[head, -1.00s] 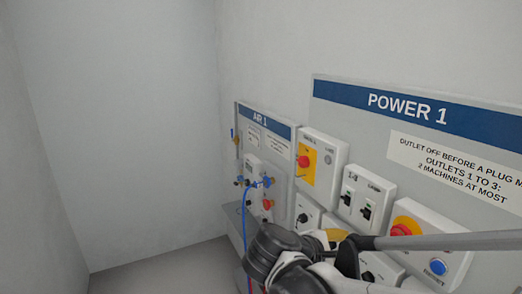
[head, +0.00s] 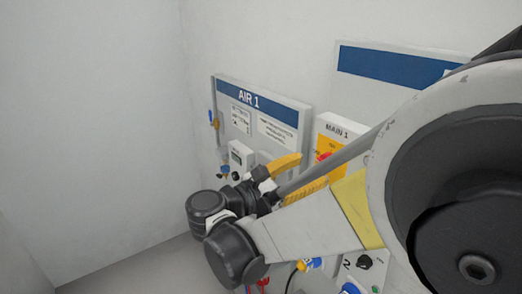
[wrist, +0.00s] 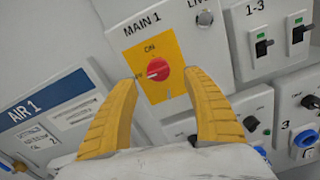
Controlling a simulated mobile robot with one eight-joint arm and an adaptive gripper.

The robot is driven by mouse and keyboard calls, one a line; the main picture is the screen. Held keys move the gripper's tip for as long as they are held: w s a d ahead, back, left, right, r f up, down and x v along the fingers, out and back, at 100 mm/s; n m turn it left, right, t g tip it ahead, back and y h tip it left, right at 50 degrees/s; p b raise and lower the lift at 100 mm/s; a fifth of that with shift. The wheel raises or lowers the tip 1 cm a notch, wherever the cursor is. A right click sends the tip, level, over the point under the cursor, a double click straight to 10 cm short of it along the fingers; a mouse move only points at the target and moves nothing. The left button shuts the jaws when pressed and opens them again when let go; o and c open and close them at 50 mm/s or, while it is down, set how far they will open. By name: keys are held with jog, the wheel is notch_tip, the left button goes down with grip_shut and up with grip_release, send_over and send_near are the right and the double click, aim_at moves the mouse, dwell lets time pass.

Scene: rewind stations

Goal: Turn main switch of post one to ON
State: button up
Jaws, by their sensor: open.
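The main switch of post one is a red rotary knob (wrist: 158,73) on a yellow plate (wrist: 172,46), in a white box labelled MAIN 1. ON is printed above the knob and another mark, hard to read, at its left. The knob's pale mark seems to point left, towards that lettering. In the head view the MAIN 1 box (head: 338,127) is partly hidden by my arm. My gripper (wrist: 160,78) is open and empty, its yellow fingers reaching towards the plate, with the knob between the tips in the picture. Whether they touch anything is unclear.
The AIR 1 panel (head: 262,106) with valves and gauges is left of the switch. The 1-3 breaker box (wrist: 268,35) is right of it, and outlet boxes (wrist: 245,115) sit below. My arm covers much of the POWER 1 panel (head: 395,65).

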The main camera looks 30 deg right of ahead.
jog(key=d, duration=0.6)
jog(key=shift+w+d, duration=0.2)
jog(key=shift+w, duration=0.2)
jog(key=c, duration=1.2)
